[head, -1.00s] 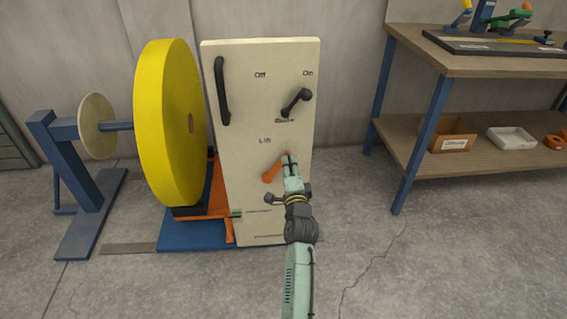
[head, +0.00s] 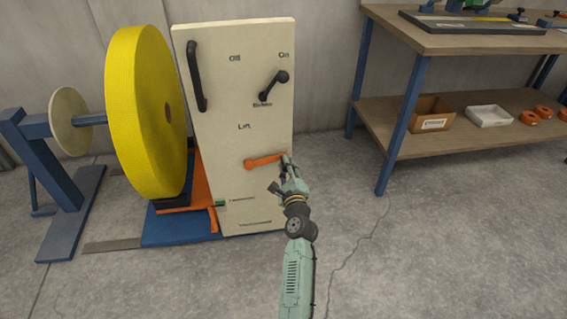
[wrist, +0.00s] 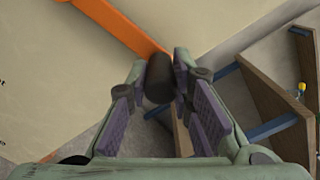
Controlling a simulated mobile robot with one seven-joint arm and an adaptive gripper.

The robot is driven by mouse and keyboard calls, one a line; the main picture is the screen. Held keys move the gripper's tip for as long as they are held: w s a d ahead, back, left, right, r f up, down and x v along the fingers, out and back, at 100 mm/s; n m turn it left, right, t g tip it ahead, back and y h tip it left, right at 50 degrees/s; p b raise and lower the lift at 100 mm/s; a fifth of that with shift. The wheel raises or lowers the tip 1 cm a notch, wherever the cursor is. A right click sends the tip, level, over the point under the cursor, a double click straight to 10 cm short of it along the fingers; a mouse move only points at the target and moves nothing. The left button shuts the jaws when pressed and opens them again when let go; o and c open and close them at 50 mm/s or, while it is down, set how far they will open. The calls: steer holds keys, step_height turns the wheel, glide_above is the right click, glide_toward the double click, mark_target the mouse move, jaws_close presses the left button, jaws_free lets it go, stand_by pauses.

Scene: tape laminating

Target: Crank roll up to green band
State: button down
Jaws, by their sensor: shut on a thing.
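The orange crank (head: 264,161) is on the cream panel (head: 215,80) under the word "Lift". Its arm points right, nearly level. My gripper (head: 285,164) is at the crank's outer end. In the wrist view the dark crank handle (wrist: 160,78) sits between my gripper's purple-padded fingers (wrist: 158,95), which are shut on it. The big yellow roll (head: 140,110) stands upright left of the panel. A small green band (head: 219,203) shows at the panel's lower left edge. An orange bar (head: 188,207) below the roll ends close beside it.
A black lever (head: 276,84) sits between "Off" and "On", and a long black handle (head: 196,77) is at upper left. A workbench (head: 450,45) with a lower shelf stands right. The floor (head: 400,260) between is clear.

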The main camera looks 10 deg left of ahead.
steer(key=f+m, duration=0.1)
steer(key=f, duration=0.1)
steer(key=f+m, duration=0.1)
steer(key=f, duration=0.1)
steer(key=shift+d+m+b, duration=0.3)
steer(key=shift+d, duration=0.05)
steer(key=shift+s+a, duration=0.1)
stand_by(0.4)
steer(key=c, duration=1.8)
jaws_free()
steer(key=shift+f, duration=0.15)
steer(key=o, duration=0.4)
steer(key=shift+a+r, duration=0.1)
steer(key=shift+r, duration=0.2)
steer(key=v, duration=1.1)
steer(key=shift+s, duration=0.4)
